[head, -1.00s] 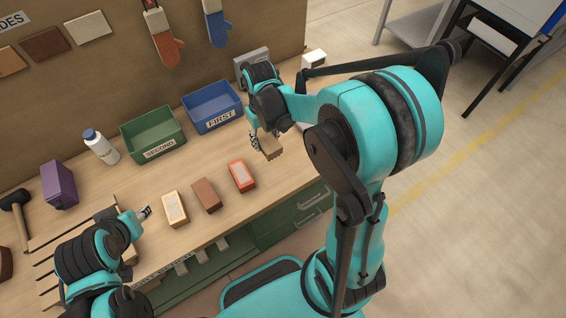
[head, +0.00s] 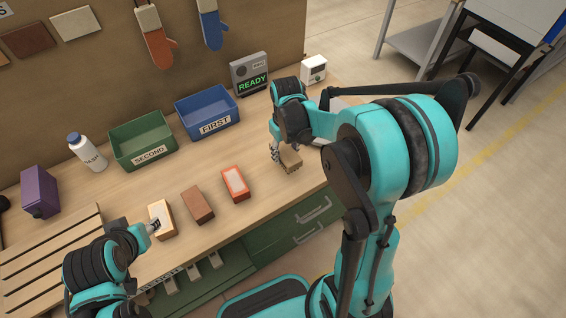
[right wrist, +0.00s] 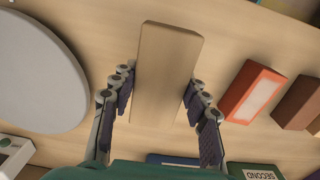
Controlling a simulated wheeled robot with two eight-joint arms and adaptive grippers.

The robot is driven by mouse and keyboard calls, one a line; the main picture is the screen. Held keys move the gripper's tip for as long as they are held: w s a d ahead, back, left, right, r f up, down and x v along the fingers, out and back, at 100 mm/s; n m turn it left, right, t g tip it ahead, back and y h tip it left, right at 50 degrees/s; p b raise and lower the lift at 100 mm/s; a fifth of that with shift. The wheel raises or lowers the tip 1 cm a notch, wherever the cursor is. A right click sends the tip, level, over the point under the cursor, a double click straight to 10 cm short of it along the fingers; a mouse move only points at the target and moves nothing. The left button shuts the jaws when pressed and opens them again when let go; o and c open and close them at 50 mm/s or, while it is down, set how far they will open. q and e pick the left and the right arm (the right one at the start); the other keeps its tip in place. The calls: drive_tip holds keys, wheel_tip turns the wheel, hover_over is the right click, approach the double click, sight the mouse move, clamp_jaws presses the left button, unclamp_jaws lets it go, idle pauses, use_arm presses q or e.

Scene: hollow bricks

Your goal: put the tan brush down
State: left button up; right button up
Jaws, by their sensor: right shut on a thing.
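My right gripper (head: 279,155) is shut on the tan brush (head: 291,159), at the right part of the bench. In the right wrist view the brush's plain wooden back (right wrist: 167,70) lies between the two fingers (right wrist: 158,98). Its bristle side faces down, low over the bench top; I cannot tell whether it touches the wood. My left gripper (head: 153,228) is beside or over the cream-topped brick (head: 163,219) at the left; its jaw opening is too small to judge.
A brown brick (head: 198,204) and an orange brick (head: 235,184) stand left of the brush. Blue FIRST (head: 216,126) and green SECOND (head: 150,156) bins are behind. A pale round plate (right wrist: 35,70) is near the brush. A box reading READY (head: 251,81) stands at the back.

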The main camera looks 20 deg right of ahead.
drive_tip(key=shift+w+a+f, duration=0.35)
drive_tip(key=shift+w+f, duration=0.1)
drive_tip(key=shift+w, duration=0.05)
wheel_tip(320, 180, down, 4)
drive_tip(key=shift+r+b, duration=0.1)
drive_tip(key=shift+b, duration=0.9)
drive_tip(key=shift+s, duration=0.1)
drive_tip(key=o, duration=1.3)
drive_tip(key=shift+o, duration=0.2)
